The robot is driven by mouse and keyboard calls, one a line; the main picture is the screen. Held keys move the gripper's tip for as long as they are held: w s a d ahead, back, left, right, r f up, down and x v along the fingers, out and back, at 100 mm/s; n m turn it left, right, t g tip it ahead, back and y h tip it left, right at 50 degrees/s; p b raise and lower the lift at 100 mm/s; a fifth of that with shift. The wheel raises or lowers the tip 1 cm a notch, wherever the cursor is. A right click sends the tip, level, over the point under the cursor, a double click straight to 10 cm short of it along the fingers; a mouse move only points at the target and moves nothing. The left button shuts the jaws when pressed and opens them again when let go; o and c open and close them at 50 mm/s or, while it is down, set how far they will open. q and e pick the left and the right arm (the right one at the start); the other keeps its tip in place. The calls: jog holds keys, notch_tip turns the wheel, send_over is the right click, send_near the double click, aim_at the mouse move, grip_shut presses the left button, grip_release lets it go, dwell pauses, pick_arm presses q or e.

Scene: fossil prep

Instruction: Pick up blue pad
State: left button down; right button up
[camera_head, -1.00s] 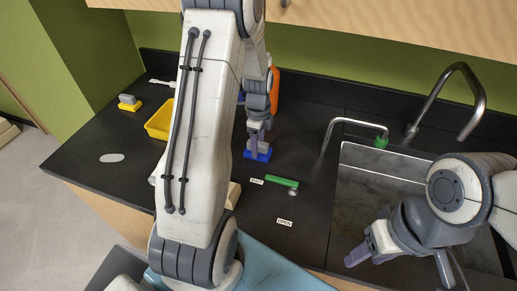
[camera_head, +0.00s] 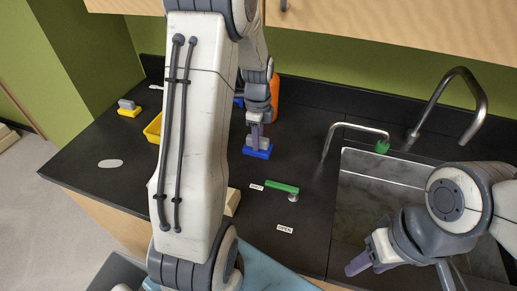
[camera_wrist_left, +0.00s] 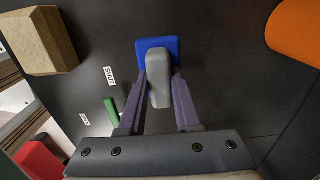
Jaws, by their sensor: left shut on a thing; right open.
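The blue pad (camera_head: 257,151) is a flat blue block with a grey grip on top. It sits on or just above the black counter, right of my left arm in the head view. In the left wrist view the blue pad (camera_wrist_left: 150,45) lies ahead of the fingers, with its grey handle (camera_wrist_left: 158,80) between them. My left gripper (camera_head: 257,133) is shut on this handle; it also shows in the left wrist view (camera_wrist_left: 158,92). My right gripper (camera_head: 366,263) is open and empty over the sink's near side.
A green-handled valve (camera_head: 283,187) lies between SHUT and OPEN labels. An orange bottle (camera_head: 275,88) stands behind the pad. A yellow tray (camera_head: 153,127) and a yellow pad (camera_head: 129,110) are at left. The sink (camera_head: 345,200) and faucets are at right.

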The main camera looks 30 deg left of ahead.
pick_arm(q)
jog(key=s+d+r+b, duration=0.1)
jog(key=s+d+r, duration=0.5)
jog(key=s, duration=0.4)
jog(key=shift+r+b, duration=0.35)
jog(key=shift+b, duration=0.05)
